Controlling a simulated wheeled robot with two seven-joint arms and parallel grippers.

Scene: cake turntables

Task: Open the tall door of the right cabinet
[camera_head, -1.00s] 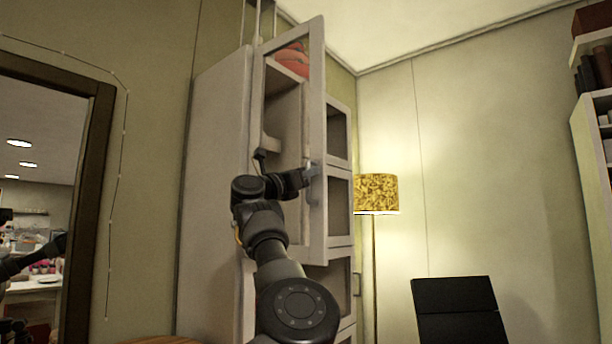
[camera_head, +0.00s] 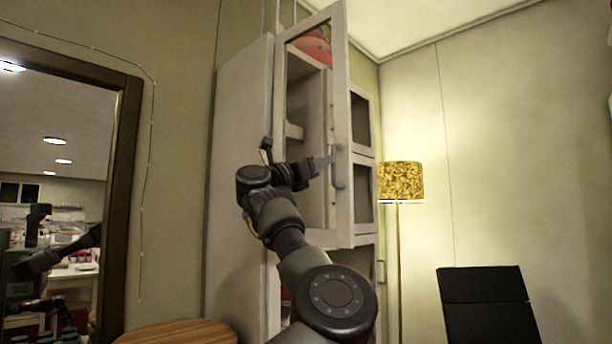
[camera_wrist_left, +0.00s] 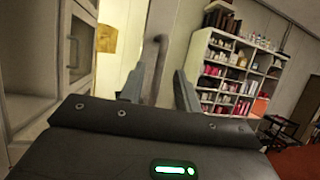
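The tall door (camera_head: 343,100) of the pale cabinet (camera_head: 240,170) has a window in its frame and stands partly open, swung out toward me. Its handle (camera_head: 339,168) is a bar on the free edge, at the right in the head view. My left gripper (camera_head: 326,162) is at that handle. In the left wrist view, its two fingers (camera_wrist_left: 158,88) are apart, with the curved grey handle (camera_wrist_left: 158,62) standing between them. I cannot tell whether either finger touches it. My right gripper is not in view.
A floor lamp (camera_head: 401,182) and a black chair back (camera_head: 487,300) stand right of the cabinet. A round wooden top (camera_head: 178,333) is at the lower left, near a dark-framed mirror or opening (camera_head: 127,150). Filled shelves (camera_wrist_left: 235,75) show in the left wrist view.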

